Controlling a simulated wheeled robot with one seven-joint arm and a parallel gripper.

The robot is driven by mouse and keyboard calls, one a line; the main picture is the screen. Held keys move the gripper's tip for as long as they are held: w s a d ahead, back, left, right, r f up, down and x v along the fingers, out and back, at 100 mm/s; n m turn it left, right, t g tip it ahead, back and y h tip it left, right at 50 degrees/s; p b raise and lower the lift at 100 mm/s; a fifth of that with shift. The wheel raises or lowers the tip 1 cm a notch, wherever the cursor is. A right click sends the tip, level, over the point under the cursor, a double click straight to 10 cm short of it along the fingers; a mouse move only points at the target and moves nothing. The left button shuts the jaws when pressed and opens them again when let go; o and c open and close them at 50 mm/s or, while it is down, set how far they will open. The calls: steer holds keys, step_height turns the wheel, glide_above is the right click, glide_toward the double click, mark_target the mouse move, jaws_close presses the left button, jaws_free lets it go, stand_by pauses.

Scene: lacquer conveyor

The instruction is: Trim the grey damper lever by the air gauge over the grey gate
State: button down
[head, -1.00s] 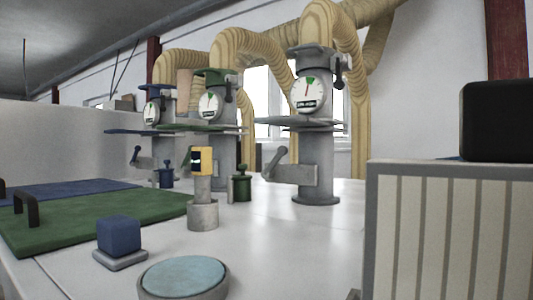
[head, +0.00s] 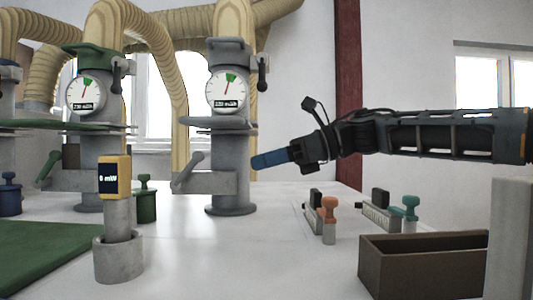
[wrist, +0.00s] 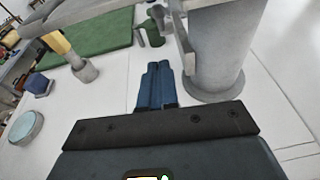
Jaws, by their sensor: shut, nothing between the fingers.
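The grey gate (head: 217,122) is a flat plate across the right grey column (head: 230,160) in the head view. Above it sits a round white air gauge (head: 220,100) with a green sector at the top and a red needle near that sector. A dark grey lever (head: 262,76) hangs right of this gauge. A lighter grey lever (head: 187,170) tilts up from a box below the gate. My gripper (head: 255,163) has blue fingers, shut and empty, pointing left just right of the column, below the gate. The wrist view shows the shut fingers (wrist: 157,70) beside the column foot.
A green-topped column with its own gauge (head: 85,94) stands left. A yellow meter (head: 114,178) on a grey post stands front left, a green knob (head: 145,200) behind it. Orange (head: 329,215) and teal (head: 410,212) handled tools and a brown box (head: 420,268) lie right.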

steer(key=p, duration=0.2)
glide_toward(194, 166)
step_height(194, 166, down, 3)
steer(key=shift+w+a+r+p, duration=0.1)
steer(key=shift+a+r+p, duration=0.15)
steer(key=shift+a, duration=0.45)
steer(key=shift+w+a+r+p, duration=0.15)
steer(key=shift+a+r, duration=0.25)
steer(key=shift+a, duration=0.35)
steer(key=shift+s+a+r+p, duration=0.1)
steer(key=shift+a+r+p, duration=0.15)
steer(key=shift+a, duration=0.45)
steer(key=shift+a+b, duration=0.1)
steer(key=shift+b, duration=0.25)
